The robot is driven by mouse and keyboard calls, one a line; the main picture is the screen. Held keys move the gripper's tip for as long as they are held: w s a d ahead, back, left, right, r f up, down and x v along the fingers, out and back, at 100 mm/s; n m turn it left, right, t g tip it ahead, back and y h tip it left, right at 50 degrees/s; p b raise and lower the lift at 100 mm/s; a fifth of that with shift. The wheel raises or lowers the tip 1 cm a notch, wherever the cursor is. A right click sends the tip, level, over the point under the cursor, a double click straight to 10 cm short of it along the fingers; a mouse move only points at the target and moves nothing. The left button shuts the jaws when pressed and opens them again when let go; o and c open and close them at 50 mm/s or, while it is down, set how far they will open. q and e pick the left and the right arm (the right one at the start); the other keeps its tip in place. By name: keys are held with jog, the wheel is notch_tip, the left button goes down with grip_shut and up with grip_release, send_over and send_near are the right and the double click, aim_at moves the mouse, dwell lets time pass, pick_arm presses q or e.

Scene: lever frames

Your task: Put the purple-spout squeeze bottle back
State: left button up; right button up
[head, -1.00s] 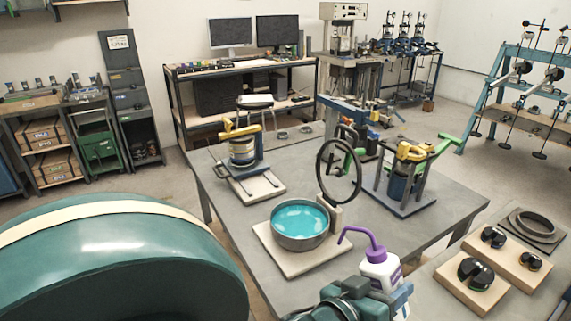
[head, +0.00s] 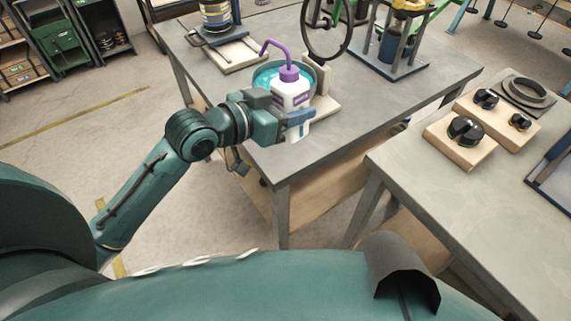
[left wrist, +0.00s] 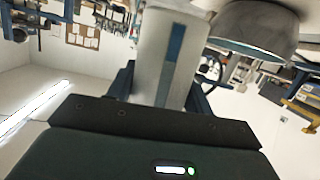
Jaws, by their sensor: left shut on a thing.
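The squeeze bottle (head: 291,90) is white with a purple cap and a bent purple spout. It stands roughly upright in my left gripper (head: 298,118), which is shut on it. In the head view the bottle covers part of the grey bowl with turquoise liquid (head: 265,74). I cannot tell the gap between bottle and bowl. In the left wrist view the white bottle body (left wrist: 166,50) is between the fingers, and the grey bowl (left wrist: 254,28) shows beside it. My right gripper is out of view.
The grey table (head: 362,105) has bare room to the right of the bottle. A handwheel (head: 328,50) and a blue-based press (head: 390,62) stand behind. A nearer table (head: 470,215) at right carries wooden blocks with black knobs (head: 466,132).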

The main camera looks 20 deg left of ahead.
pick_arm(q)
jog(key=shift+w+a+m+g+h+b, duration=0.1)
jog(key=shift+w+m+g+h+b, duration=0.35)
jog(key=shift+m, duration=0.45)
jog(key=shift+w+f, duration=0.15)
jog(key=shift+f, duration=0.2)
notch_tip(320, 180, down, 6)
jog(key=shift+r, duration=0.25)
jog(key=shift+f+b, duration=0.4)
jog(key=shift+f, duration=1.35)
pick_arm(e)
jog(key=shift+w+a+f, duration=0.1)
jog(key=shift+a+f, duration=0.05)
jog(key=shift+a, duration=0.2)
pick_arm(q)
jog(key=shift+f, duration=0.1)
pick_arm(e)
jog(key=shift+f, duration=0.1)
pick_arm(q)
jog(key=o, duration=0.8)
jog(key=shift+c, duration=0.2)
